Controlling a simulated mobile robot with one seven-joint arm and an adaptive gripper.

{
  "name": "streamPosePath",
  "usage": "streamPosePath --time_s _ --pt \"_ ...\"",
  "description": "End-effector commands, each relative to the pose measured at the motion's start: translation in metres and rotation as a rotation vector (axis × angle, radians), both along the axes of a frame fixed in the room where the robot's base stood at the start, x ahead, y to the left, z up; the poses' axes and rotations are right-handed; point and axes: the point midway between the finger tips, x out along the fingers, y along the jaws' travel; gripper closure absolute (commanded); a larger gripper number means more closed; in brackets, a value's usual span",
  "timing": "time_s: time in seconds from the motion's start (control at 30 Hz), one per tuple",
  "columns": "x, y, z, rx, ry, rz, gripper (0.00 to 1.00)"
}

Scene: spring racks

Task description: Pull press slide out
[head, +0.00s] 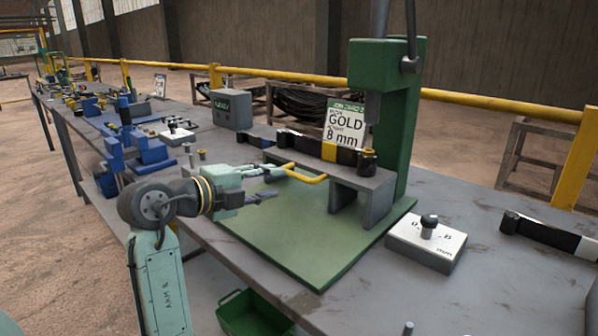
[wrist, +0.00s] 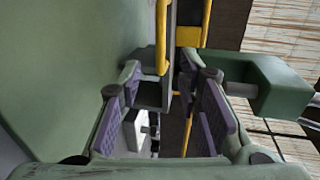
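The green press (head: 398,125) stands on a green base plate (head: 300,245) on the bench. A grey bridge-shaped block (head: 345,180) sits on the plate under the press head. A yellow U-shaped handle (head: 318,180) sticks out from its front; it also shows in the wrist view (wrist: 162,40). My gripper (head: 277,182) is at the near left end of the handle. In the wrist view my gripper (wrist: 160,78) has its purple-padded fingers apart, with the handle between or just beyond the tips. I cannot tell whether they touch it.
A black bar with a yellow band (head: 330,150) lies on the grey block. A sign (head: 345,125) reads GOLD 8 mm. A white-topped gauge block (head: 427,243) stands right of the plate. A green bin (head: 252,312) is below the bench's front edge. Blue fixtures (head: 130,145) stand left.

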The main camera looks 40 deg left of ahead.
Motion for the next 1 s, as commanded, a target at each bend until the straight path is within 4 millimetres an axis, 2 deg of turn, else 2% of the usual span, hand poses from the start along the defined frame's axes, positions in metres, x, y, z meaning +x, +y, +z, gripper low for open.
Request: streamPosePath --time_s 0.3,0.5,0.67,0.93,1.0 --pt "0.059 -0.005 -0.010 -0.004 0.000 0.000 0.69" --pt "0.086 -0.007 -0.016 -0.003 -0.001 0.002 0.69" --pt "0.095 -0.007 -0.019 -0.003 -0.002 0.003 0.69" --pt "0.096 -0.007 -0.020 -0.002 -0.002 0.004 0.69" --pt "0.096 -0.007 -0.020 -0.001 -0.002 0.003 0.73"
